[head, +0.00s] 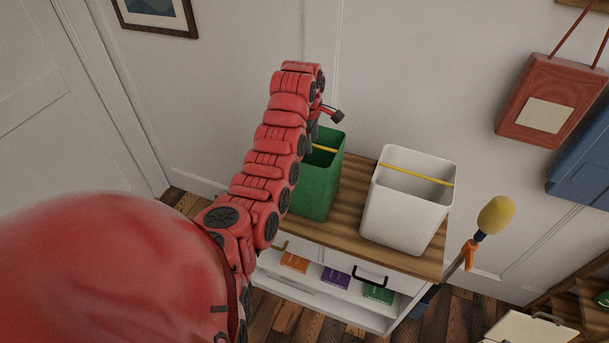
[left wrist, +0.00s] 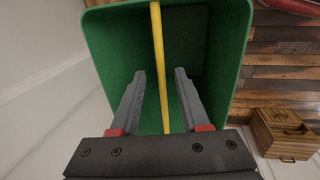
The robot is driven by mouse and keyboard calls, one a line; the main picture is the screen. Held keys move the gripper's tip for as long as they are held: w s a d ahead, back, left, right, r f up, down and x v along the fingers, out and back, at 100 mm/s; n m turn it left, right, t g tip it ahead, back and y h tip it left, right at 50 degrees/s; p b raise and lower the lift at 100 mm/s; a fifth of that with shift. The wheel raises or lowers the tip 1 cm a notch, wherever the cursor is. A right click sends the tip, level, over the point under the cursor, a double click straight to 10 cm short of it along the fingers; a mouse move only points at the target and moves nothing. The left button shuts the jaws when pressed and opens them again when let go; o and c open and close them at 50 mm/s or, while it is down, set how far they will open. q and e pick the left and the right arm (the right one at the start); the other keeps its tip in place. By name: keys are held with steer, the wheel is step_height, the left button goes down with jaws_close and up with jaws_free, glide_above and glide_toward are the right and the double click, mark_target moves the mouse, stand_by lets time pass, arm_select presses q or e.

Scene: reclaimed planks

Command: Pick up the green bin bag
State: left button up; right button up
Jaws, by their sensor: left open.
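The green bin bag appears as an open-topped green bin-shaped container (head: 318,190) with a yellow band (head: 325,149) across its mouth. It stands upright on the wooden top of a white cabinet, partly hidden by my left arm. In the left wrist view I look down into the green container (left wrist: 236,45), which looks empty. The yellow band (left wrist: 157,35) runs between the fingers of my left gripper (left wrist: 160,74). That gripper (head: 322,128) is open and empty over the mouth. I cannot tell whether the fingers touch the band. My right gripper is out of view.
A white bin (head: 400,210) with a yellow band stands right of the green one. The cabinet (head: 385,255) holds several small coloured labels or boxes below. A yellow-headed duster (head: 495,215) and hanging red bag (head: 550,100) are right. A wooden box (left wrist: 285,133) is on the floor.

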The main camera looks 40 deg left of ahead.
arm_select(q)
steer(key=shift+a+f+p, duration=0.1)
steer(key=shift+f+p, duration=0.05)
steer(key=shift+p, duration=0.2)
steer(key=f, duration=0.1)
steer(key=f+p, duration=0.2)
steer(key=shift+w+a, duration=0.15)
steer(key=shift+a, duration=0.1)
steer(key=shift+w+f+p, duration=0.2)
steer(key=shift+f+p, duration=0.2)
steer(key=shift+f, duration=0.5)
jaws_close()
